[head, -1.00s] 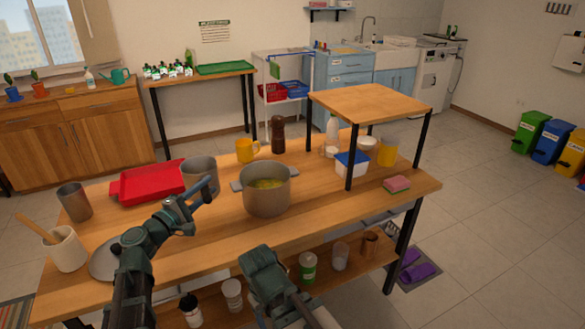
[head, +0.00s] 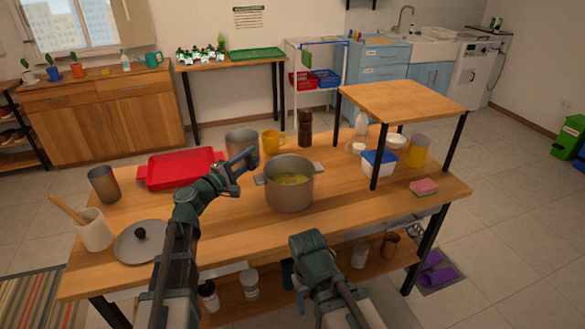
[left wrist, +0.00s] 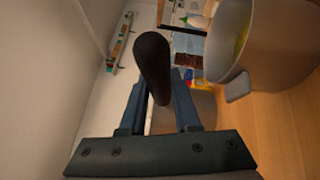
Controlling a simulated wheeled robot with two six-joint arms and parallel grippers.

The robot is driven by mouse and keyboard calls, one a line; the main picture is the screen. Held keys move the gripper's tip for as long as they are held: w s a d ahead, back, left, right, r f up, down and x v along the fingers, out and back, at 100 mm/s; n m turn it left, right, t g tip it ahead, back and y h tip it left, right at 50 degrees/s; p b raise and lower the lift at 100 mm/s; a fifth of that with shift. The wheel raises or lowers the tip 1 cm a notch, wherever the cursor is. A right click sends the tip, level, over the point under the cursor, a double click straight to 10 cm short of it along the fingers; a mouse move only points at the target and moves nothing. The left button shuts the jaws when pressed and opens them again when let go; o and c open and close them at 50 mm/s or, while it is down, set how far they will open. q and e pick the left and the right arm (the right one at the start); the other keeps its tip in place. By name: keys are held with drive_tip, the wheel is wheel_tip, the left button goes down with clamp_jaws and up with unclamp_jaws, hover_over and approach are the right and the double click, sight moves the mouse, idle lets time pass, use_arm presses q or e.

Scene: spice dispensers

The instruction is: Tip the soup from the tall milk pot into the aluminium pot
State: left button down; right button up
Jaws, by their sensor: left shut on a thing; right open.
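A tall grey pot (head: 242,142), seemingly the milk pot, is behind my left gripper (head: 243,166) in the head view. My left gripper is shut on a dark handle, which shows between its fingers in the left wrist view (left wrist: 153,65). The inside of the tall pot is hidden. A wide grey pot (head: 289,195) with two side handles, seemingly the aluminium pot, stands on the table just right of the gripper. Yellow-green soup (head: 291,179) shows inside it. It also shows at the upper right of the left wrist view (left wrist: 285,45). My right gripper (head: 308,244) is open and empty at the table's front edge.
A grey lid (head: 138,243), a utensil holder (head: 95,232) and a metal cup (head: 103,184) are at the left. A red tray (head: 160,180) lies behind the left arm. A yellow mug (head: 270,142) and a dark mill (head: 305,128) stand behind.

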use_arm(q)
drive_tip(key=shift+d+r, duration=0.1)
drive_tip(key=shift+d, duration=0.05)
drive_tip(key=shift+s+d+m+p, duration=0.1)
drive_tip(key=shift+m+p, duration=0.2)
drive_tip(key=d+m+p, duration=0.1)
drive_tip(key=m, duration=0.1)
drive_tip(key=s+d+f+m+g+y+p, duration=0.1)
drive_tip(key=d+m, duration=0.1)
drive_tip(key=d+f+m+y+p, duration=0.1)
drive_tip(key=d, duration=0.1)
drive_tip(key=shift+s+m+g, duration=0.15)
drive_tip(key=shift+m+g, duration=0.25)
idle(0.3)
drive_tip(key=shift+d, duration=0.15)
drive_tip(key=shift+d+f+m+y, duration=0.2)
drive_tip(key=shift+f+m+y, duration=0.3)
drive_tip(key=shift+f+m, duration=0.3)
idle(0.4)
drive_tip(key=shift+a+f+m+g+y+b, duration=0.1)
drive_tip(key=shift+f+m+g+y+b, duration=0.3)
drive_tip(key=shift+f+m, duration=0.3)
idle(0.4)
